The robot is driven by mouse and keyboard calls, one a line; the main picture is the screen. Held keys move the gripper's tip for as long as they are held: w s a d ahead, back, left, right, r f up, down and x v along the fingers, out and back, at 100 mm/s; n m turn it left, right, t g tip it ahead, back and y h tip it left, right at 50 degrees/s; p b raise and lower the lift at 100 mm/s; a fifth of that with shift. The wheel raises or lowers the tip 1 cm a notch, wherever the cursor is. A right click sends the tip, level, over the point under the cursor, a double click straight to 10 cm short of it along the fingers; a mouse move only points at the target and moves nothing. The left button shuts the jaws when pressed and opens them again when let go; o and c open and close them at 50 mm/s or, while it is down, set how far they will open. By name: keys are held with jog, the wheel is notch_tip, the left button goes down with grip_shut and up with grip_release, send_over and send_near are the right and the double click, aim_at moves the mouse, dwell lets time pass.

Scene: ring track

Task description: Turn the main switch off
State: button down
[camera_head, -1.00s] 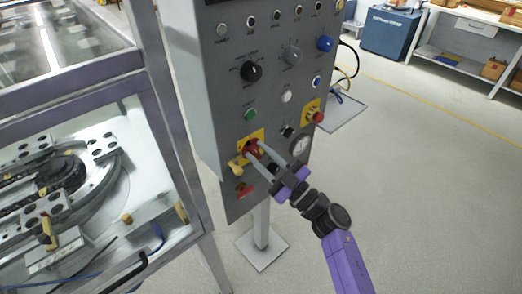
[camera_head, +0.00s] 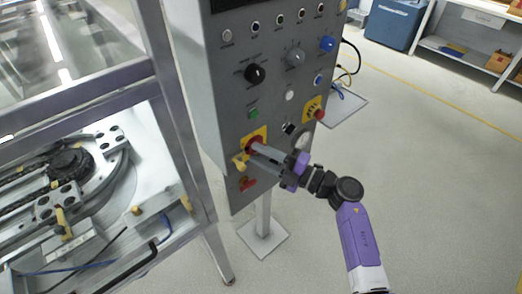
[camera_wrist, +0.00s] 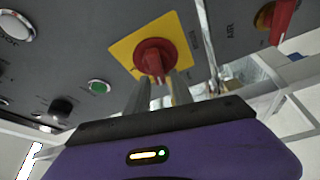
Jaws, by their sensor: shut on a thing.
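The main switch is a red rotary handle (camera_head: 257,146) on a yellow square plate on the front of the grey control panel. In the wrist view the red handle (camera_wrist: 154,60) stands out from its round red base, with the yellow plate (camera_wrist: 122,49) behind it. My gripper (camera_head: 259,149) reaches in from the lower right and is shut on the handle. In the wrist view its two grey fingers (camera_wrist: 158,88) lie on either side of the handle's lower end. The fingertips partly hide the handle in the head view.
A yellow piece (camera_head: 240,162) hangs beside the switch, and a red handle (camera_head: 248,184) sits below it. A red button on yellow (camera_head: 315,111) is at the upper right. A green button (camera_head: 253,113) is above. The framed machine (camera_head: 170,100) stands close on the left; floor on the right is clear.

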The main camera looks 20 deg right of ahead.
jog(key=shift+f+n+g+h+p, duration=0.15)
jog(key=shift+n+g+h+p, duration=0.3)
jog(key=shift+n, duration=0.75)
jog(key=shift+d, duration=0.2)
jog(key=c, duration=1.4)
grip_release()
jog(key=shift+w+d, duration=0.1)
jog(key=v, duration=0.7)
jog(key=shift+s+d+b, duration=0.15)
jog(key=shift+s+b, duration=0.2)
jog(key=shift+b, duration=0.1)
